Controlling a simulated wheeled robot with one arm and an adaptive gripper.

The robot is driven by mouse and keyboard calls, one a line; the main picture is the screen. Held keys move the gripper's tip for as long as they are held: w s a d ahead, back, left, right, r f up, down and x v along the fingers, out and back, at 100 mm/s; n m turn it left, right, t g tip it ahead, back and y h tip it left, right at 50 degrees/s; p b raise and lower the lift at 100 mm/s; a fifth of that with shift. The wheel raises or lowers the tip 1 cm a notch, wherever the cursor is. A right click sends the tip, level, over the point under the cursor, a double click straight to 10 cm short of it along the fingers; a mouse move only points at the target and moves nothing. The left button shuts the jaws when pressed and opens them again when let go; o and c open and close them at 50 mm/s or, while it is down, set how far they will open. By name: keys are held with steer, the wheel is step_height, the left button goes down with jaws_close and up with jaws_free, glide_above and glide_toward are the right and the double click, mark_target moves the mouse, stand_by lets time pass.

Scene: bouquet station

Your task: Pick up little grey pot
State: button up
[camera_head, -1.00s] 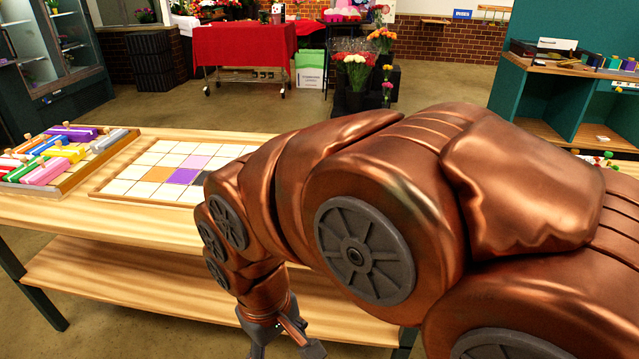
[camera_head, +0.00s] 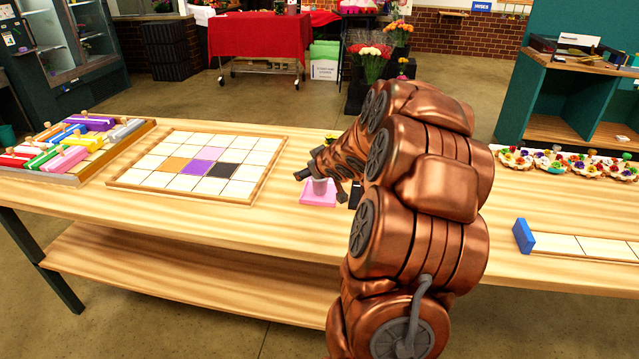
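A small pale greyish pot (camera_head: 320,187) stands on a pink square mat (camera_head: 316,200) near the middle of the table. Its upper part is partly covered by my gripper, and a bit of yellow and green shows just behind. My gripper (camera_head: 322,184) is low over the table, reaching in from the right. Its dark fingers are spread apart, one on the left of the pot and one on the right. I cannot tell whether either finger touches the pot.
A tile grid board (camera_head: 150,178) lies left of the mat, with a tray of coloured blocks (camera_head: 75,180) beyond it. A dark item (camera_head: 355,194) is close on the right, partly hidden by my arm. Right are flower-filled holders (camera_head: 553,161) and a blue block (camera_head: 523,236) by a tile strip.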

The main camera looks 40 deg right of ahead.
steer(key=t+y, duration=0.1)
glide_above(326, 179)
steer(key=s+a, duration=0.1)
steer(key=a, duration=0.1)
steer(key=f, duration=0.2)
steer(key=shift+s+d+f+n+t+y, duration=0.4)
steer(key=shift+s+d+f+t+y, duration=0.4)
steer(key=shift+s+d+f+t, duration=0.3)
steer(key=shift+s+f+y, duration=0.2)
steer(key=shift+s+y, duration=0.2)
steer(key=shift+s, duration=0.1)
steer(key=shift+p+x, duration=0.6)
steer(key=shift+x, duration=1.05)
steer(key=shift+p+x, duration=0.65)
steer(key=shift+x, duration=1.55)
steer(key=shift+f, duration=0.15)
steer(key=shift+c, duration=0.2)
steer(key=c, duration=1.5)
